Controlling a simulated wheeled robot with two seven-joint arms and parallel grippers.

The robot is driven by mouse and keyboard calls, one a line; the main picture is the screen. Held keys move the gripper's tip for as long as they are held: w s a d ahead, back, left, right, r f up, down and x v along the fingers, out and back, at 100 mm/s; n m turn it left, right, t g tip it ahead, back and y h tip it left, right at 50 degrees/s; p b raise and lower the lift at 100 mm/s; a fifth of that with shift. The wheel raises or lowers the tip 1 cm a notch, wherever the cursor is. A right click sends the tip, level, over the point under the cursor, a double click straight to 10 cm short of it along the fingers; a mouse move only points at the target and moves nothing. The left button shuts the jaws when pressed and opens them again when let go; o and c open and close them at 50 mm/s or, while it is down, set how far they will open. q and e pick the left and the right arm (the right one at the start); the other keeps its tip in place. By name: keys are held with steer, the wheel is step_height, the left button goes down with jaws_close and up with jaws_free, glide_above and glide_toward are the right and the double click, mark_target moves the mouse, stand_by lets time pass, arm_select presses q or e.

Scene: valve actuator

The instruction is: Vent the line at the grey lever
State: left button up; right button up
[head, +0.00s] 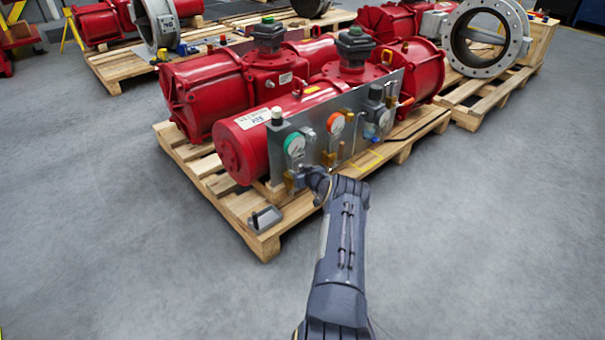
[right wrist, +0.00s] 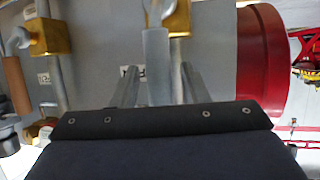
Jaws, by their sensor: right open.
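The grey lever (right wrist: 156,65) is a light grey bar in the right wrist view, running down from a brass valve body (right wrist: 177,18). My right gripper (right wrist: 157,88) is open, with one finger on each side of the lever. The fingers look apart from it, but I cannot tell the depth gap. In the head view my right gripper (head: 312,178) is at the lower left of the grey valve panel (head: 320,138), where it hides the lever. My left gripper is not in view.
A second brass valve (right wrist: 50,36) with an orange-brown lever (right wrist: 16,86) is to the left in the wrist view. Gauges with green (head: 294,146) and orange (head: 335,125) rims are on the panel. Red actuators (head: 238,150) lie on a wooden pallet (head: 215,188). The floor in front is clear.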

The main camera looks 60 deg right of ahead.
steer(key=p+v, duration=0.3)
steer(key=v, duration=0.4)
steer(key=shift+s+a+p, duration=0.15)
steer(key=shift+s+p, duration=0.05)
steer(key=shift+p, duration=0.15)
